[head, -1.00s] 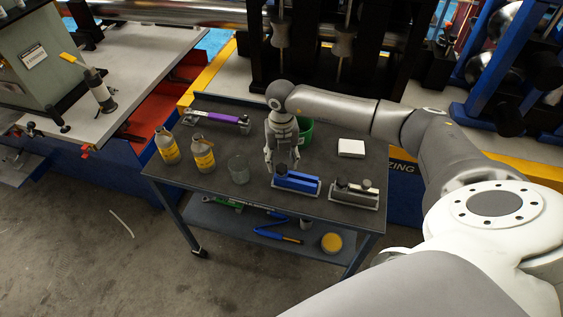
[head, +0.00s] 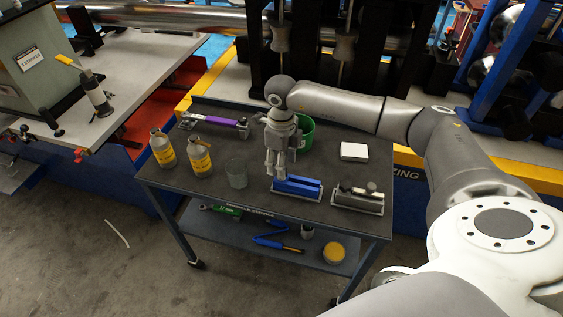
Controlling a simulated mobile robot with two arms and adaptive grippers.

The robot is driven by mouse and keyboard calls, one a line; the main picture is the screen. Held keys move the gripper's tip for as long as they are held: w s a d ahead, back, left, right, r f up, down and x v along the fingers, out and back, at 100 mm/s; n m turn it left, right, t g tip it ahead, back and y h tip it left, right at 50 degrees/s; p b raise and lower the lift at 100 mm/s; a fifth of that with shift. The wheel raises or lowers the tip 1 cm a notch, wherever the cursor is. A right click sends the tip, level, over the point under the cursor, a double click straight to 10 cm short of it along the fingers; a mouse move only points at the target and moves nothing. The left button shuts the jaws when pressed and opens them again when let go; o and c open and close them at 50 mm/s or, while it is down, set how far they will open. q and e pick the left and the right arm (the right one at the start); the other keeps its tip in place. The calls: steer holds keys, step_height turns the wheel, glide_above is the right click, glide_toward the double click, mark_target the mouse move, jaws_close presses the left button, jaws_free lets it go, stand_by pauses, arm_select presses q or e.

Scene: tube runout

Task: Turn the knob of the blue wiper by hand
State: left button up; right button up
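The blue wiper (head: 298,187) is a blue block on a pale base plate near the front edge of the cart top. My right gripper (head: 277,171) points down at the left end of the blue wiper, with its fingertips at or just above it. The fingers look close together, but I cannot tell whether they are shut on anything. The wiper's knob cannot be made out; the gripper covers that end. My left gripper is not in view.
A grey wiper (head: 357,201) with dark knobs stands just right of the blue one. A clear beaker (head: 237,174), yellow-labelled bottles (head: 200,158), a green container (head: 307,130), a white block (head: 354,151) and a purple-handled tool (head: 214,120) share the cart top (head: 325,170).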

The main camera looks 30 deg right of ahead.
steer(key=shift+f, duration=0.15)
steer(key=shift+f+b, duration=0.85)
steer(key=shift+f, duration=0.1)
steer(key=shift+r, duration=0.1)
steer(key=c, duration=0.8)
